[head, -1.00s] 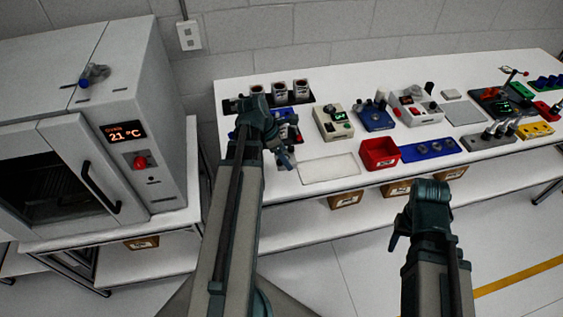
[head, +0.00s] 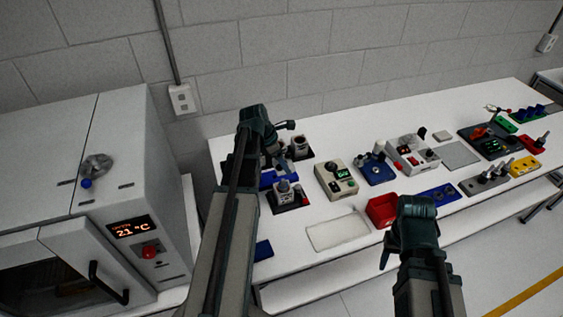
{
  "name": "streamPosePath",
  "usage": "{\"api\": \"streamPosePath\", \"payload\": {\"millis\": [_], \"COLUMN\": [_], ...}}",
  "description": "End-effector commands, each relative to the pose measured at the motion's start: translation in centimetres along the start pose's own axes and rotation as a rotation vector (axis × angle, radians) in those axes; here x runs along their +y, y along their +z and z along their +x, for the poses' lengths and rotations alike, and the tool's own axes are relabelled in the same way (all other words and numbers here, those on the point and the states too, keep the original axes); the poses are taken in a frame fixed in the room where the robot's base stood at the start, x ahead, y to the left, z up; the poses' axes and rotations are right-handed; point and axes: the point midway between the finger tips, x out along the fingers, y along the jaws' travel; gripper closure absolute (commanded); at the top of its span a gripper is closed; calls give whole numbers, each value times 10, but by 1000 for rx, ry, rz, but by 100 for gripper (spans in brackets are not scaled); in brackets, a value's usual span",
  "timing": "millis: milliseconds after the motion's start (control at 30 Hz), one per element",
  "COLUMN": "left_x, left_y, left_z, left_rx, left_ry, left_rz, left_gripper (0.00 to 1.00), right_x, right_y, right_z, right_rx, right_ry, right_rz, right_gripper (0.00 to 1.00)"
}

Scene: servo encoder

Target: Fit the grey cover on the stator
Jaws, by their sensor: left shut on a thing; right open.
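My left gripper (head: 287,125) is raised over the back left part of the table, beside white-and-dark round parts. It is shut on a small greyish thing, too small to identify surely as the grey cover. A grey round part (head: 284,187) sits upright on a dark fixture with a red spot, below and apart from that gripper. It may be the stator, but I cannot tell. My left arm hides some of the table's left end. My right gripper (head: 384,258) is open and empty near the table's front edge, below the red bin (head: 382,210).
A pale flat mat (head: 338,231) lies bare at the table's front. Several devices and fixtures, including a cream box (head: 336,180), fill the table to the right.

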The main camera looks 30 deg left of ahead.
Motion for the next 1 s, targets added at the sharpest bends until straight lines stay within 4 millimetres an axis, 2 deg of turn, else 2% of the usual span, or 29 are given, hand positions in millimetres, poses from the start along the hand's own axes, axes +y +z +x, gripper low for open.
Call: {"api": "streamPosePath", "payload": {"millis": [267,533,600,1000], "left_x": [0,0,0,-1], "left_y": [-8,-21,-17,-18], "left_z": [18,50,41,44], "left_rx": [0,0,0,0], "left_ry": [0,0,0,0], "left_rz": [0,0,0,1], "left_gripper": [87,87,87,87], "right_x": [-2,-5,-4,-4], "right_y": [-1,-3,-3,-3], "right_z": [19,54,44,47], "right_rx": [0,0,0,0], "right_ry": [1,2,2,2], "right_rz": [-3,-11,-11,-10], "right_gripper": [50,50,50,50]}}
